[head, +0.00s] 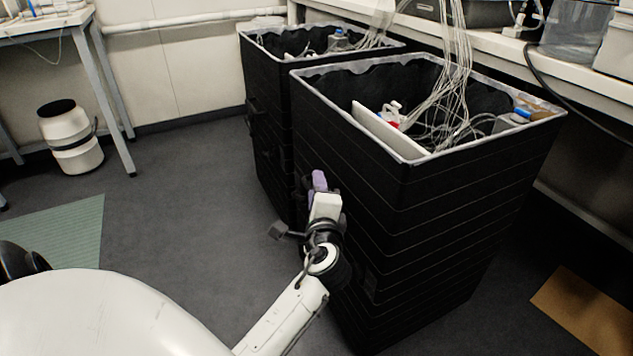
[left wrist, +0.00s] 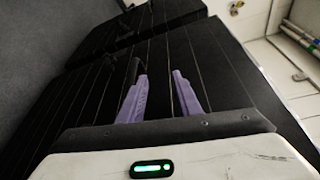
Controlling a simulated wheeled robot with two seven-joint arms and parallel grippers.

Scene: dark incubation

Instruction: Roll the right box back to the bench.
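The right box (head: 440,200) is a tall black box with ribbed sides and a pale rim, full of cables and bottles. It stands upright on the floor beside the bench (head: 590,95), and cables run up from it toward the benchtop. My left gripper (head: 319,181) is at the left side of this box, close to its wall. In the left wrist view, the gripper's two purple fingers (left wrist: 160,85) are apart, with black wall showing between them. A small dark handle-like part (left wrist: 136,70) shows at the left fingertip; whether they touch is unclear. My right gripper is out of view.
A second black box (head: 265,130) stands behind and left of the right box. A white bin (head: 72,140) and a white table (head: 45,24) are at the far left. A green mat (head: 75,230) and a brown board (head: 590,310) lie on the floor.

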